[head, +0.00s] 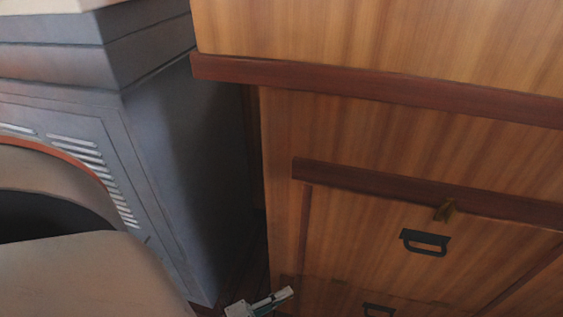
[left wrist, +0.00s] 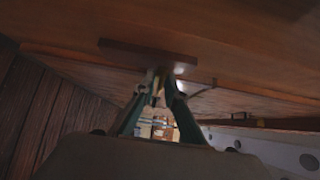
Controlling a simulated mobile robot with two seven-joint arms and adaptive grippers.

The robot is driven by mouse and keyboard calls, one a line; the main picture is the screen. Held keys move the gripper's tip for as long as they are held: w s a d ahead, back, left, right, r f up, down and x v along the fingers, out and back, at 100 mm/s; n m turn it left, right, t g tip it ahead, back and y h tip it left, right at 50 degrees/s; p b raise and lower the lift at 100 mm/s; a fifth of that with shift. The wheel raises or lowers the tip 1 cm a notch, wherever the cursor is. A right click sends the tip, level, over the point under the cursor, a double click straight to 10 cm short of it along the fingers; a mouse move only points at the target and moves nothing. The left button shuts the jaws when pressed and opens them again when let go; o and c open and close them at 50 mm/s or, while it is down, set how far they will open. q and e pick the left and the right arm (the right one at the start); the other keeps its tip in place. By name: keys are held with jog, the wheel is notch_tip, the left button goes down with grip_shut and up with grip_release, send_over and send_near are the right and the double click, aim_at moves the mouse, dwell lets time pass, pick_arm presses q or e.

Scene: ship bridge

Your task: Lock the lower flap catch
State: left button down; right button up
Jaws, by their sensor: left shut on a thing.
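In the head view a wooden cabinet front has a flap with a black pull handle (head: 425,243). A small brass catch (head: 443,210) sits at that flap's top edge. A second black handle (head: 378,310) shows lower down, cut by the bottom edge. My left gripper (head: 287,294) is at the bottom edge, left of that lower handle and apart from it. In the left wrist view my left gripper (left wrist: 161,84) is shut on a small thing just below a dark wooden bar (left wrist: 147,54). I cannot tell clearly whether it is the lower catch. My right gripper is not in view.
A grey console (head: 190,180) with vent slots stands left of the cabinet, with a narrow dark gap between. A beige rounded surface (head: 80,270) fills the lower left. Dark red trim (head: 380,85) sticks out along the cabinet above the flap.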

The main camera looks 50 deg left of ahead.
pick_arm(q)
jog(key=c, duration=2.3)
grip_release()
jog(key=v, duration=1.2)
jog(key=shift+d+f, duration=0.1)
